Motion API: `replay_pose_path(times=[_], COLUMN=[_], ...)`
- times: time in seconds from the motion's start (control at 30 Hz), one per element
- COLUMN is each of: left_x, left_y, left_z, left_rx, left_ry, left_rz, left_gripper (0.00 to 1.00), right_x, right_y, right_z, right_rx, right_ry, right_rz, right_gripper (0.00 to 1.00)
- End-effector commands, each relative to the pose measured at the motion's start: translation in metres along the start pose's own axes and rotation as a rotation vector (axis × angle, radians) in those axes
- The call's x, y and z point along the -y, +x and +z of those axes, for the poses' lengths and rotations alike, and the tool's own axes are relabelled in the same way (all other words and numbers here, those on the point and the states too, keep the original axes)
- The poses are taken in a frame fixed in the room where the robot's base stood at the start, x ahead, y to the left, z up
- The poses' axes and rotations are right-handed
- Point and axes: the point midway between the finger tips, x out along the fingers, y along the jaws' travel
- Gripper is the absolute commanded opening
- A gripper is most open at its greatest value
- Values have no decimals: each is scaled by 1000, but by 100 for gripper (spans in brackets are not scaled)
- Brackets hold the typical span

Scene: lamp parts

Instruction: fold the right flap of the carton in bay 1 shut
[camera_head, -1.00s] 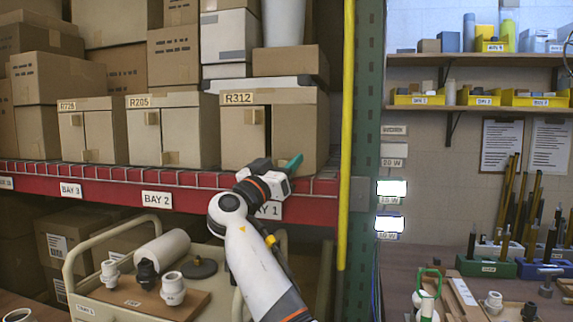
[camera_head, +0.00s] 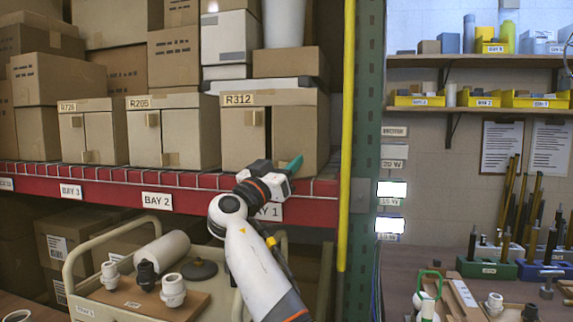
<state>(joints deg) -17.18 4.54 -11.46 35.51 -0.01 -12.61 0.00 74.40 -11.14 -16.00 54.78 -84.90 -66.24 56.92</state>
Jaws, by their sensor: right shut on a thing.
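The carton labelled R312 (camera_head: 243,143) stands on the red shelf above the BAY 1 label, which my arm partly covers. Its front has two flaps with a dark upright gap between them. The right flap (camera_head: 297,125) looks nearly flush with the front. My right gripper (camera_head: 291,165) is in front of the lower part of that flap. It is shut, with its teal fingers pointing to the upper right; what lies between them is too small to see. Whether the fingers touch the flap is unclear. My left gripper is out of view.
A yellow pole (camera_head: 347,130) and green rack post (camera_head: 370,120) rise close on the right. A cart (camera_head: 100,306) with lamp parts is below.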

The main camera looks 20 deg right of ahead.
Motion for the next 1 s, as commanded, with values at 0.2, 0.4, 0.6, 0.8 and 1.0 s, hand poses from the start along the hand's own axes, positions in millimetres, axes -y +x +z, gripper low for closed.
replay_pose_path(times=[0.2,0.4,0.6,0.8,1.0], left_x=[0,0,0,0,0], left_y=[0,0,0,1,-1], left_z=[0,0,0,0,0], left_rx=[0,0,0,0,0], left_ry=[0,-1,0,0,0], left_rz=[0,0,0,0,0], left_gripper=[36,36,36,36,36], right_x=[0,0,0,0,0], right_y=[0,0,2,14,29], right_z=[1,0,4,36,71], right_rx=[1,0,1,2,1], right_ry=[2,1,1,3,3], right_rz=[2,1,0,0,0], right_gripper=[43,51,51,51,51])
